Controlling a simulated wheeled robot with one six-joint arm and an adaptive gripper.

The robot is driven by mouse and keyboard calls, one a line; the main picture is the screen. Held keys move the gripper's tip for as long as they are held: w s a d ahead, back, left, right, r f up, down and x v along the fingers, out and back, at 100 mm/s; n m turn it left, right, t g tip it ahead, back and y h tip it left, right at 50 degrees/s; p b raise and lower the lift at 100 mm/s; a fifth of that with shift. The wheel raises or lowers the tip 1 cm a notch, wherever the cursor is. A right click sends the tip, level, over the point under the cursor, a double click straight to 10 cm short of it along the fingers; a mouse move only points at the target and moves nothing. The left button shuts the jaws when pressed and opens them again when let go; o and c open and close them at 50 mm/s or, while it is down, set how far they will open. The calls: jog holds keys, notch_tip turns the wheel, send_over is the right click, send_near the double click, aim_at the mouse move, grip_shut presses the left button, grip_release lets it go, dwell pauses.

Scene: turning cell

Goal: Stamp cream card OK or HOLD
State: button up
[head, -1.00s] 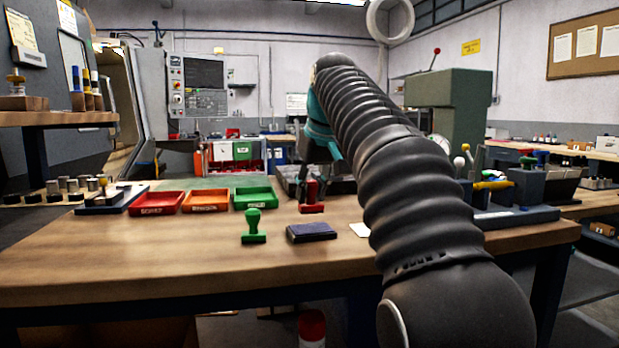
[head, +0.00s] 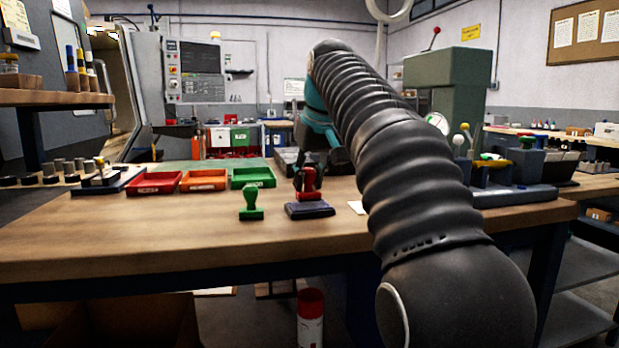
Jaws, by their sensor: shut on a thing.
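My gripper (head: 308,169) is shut on the red stamp (head: 309,184) and holds it upright. The stamp's base is at the dark blue ink pad (head: 311,211); whether it touches the pad or hovers just above, I cannot tell. The green stamp (head: 251,205) stands upright on the table, left of the pad. The cream card (head: 356,207) lies right of the pad, partly hidden behind my arm. Which word each stamp carries does not show.
A dark red tray (head: 156,191), an orange tray (head: 204,187) and a green tray (head: 253,185) stand in a row behind the green stamp. A green press (head: 448,100) stands at the right. The wooden table's (head: 180,240) front is clear.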

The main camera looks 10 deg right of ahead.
jog(key=shift+f+b, duration=0.35)
jog(key=shift+f, duration=0.2)
dwell(1.0)
notch_tip(320, 180, up, 3)
jog(key=p, duration=0.3)
jog(key=shift+f, duration=0.15)
jog(key=shift+r, duration=2.2)
